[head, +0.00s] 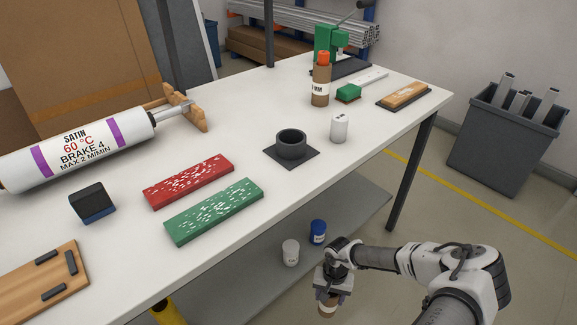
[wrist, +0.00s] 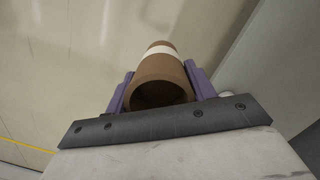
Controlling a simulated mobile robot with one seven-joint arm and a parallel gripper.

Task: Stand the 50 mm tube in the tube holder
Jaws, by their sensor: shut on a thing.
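My gripper (head: 331,290) is shut on a brown cardboard tube (head: 327,305) with a pale band, low in front of the table's near edge and apart from it. In the wrist view the tube (wrist: 163,82) lies between the purple fingers of my gripper (wrist: 160,88), its open hollow end facing the camera. No size is readable on it. The tube holder (head: 291,151), a dark round cup on a square plate, stands on the table, and its cup looks empty. My gripper is well below and to the right of it in the head view.
Red (head: 189,182) and green (head: 214,211) speckled boards lie left of the holder. A grey bin (head: 500,145) stands right.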

